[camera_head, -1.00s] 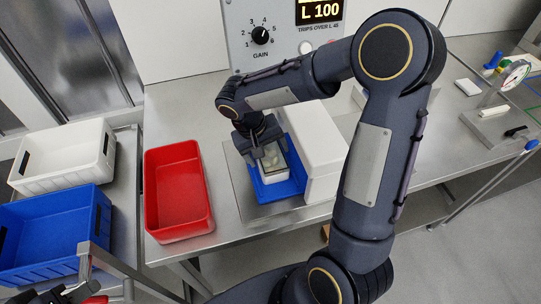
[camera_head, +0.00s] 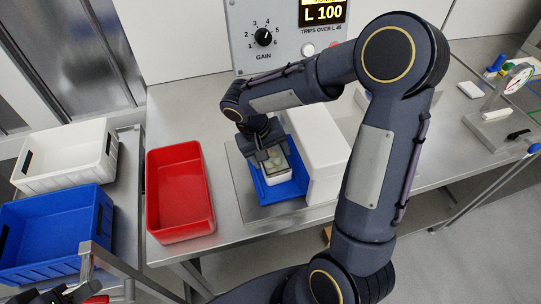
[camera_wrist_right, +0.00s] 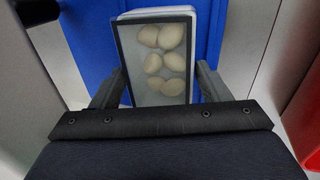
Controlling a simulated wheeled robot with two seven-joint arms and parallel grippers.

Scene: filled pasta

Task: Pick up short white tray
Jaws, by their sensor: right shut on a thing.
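The short white tray (camera_head: 278,179) holds several pale rounded pasta pieces under a clear, dark-edged cover. It sits at the blue holder (camera_head: 293,190) on the steel bench, and it also shows in the right wrist view (camera_wrist_right: 157,13). My right gripper (camera_head: 272,160) comes down over the tray from behind. In the right wrist view its fingers (camera_wrist_right: 159,85) are on both sides of the tray, shut on it. Whether the tray touches the holder's floor is hidden. My left gripper (camera_head: 68,295) is partly visible in the bottom left corner; its jaws are not clear.
A white block-shaped housing (camera_head: 322,150) stands right beside the blue holder. A red bin (camera_head: 212,215) stands to the left. White (camera_head: 60,185) and blue (camera_head: 45,270) bins are further left. A control panel (camera_head: 285,35) is behind. A dial gauge stand (camera_head: 497,113) is far right.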

